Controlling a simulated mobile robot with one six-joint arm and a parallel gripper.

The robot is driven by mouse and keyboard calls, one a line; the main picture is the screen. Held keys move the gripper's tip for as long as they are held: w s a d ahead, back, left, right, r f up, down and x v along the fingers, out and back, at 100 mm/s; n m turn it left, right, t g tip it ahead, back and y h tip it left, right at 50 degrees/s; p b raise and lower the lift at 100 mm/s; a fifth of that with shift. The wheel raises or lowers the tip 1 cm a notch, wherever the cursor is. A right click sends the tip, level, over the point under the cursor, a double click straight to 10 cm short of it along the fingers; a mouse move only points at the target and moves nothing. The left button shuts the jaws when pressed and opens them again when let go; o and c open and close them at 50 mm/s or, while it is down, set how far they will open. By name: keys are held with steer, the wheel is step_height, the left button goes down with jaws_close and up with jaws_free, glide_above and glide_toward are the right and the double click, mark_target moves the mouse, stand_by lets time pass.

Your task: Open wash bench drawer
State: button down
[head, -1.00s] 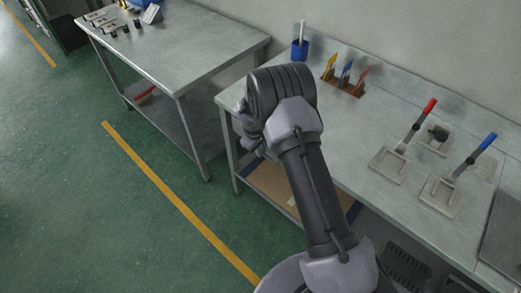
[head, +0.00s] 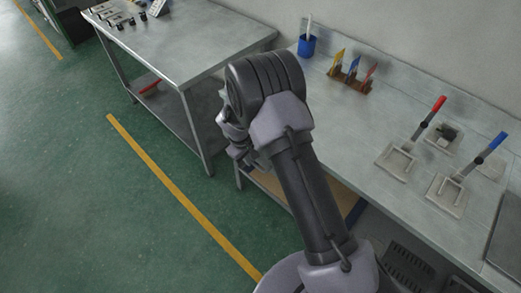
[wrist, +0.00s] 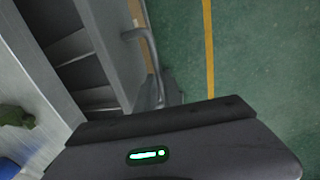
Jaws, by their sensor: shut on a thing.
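The wash bench (head: 395,130) is the grey metal bench on the right in the head view. In the wrist view its drawer (wrist: 108,42) stands partly open, with a dark divided inside between the bench top edge and the drawer front. A curved grey bar handle (wrist: 133,34) sticks out from the drawer front. My gripper (wrist: 160,95) is shut on the handle, though its body at the bottom of the wrist view hides much of the grip. In the head view my gripper (head: 238,152) is at the bench's left front edge, partly hidden by my wrist.
On the bench are a blue cup (head: 307,46), a brown rack (head: 350,82) with coloured tools, and red- and blue-handled tools (head: 462,172). Another metal table (head: 185,45) stands to the left. Green floor with a yellow line (head: 180,195) lies open in front.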

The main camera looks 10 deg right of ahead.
steer(key=s+a+b, duration=0.4)
steer(key=s+a, duration=0.7)
steer(key=a, duration=0.4)
steer(key=c, duration=1.5)
jaws_free()
steer(key=shift+r, duration=0.1)
steer(key=a+r+p, duration=0.1)
steer(key=r+p, duration=0.1)
steer(key=r, duration=0.3)
steer(key=s+r+p, duration=0.1)
steer(key=r+p, duration=0.1)
steer(key=r, duration=0.4)
steer(key=s+a+r+p, duration=0.1)
steer(key=r+p, duration=0.1)
steer(key=r, duration=0.4)
steer(key=shift+a, duration=0.35)
steer(key=shift+w, duration=0.1)
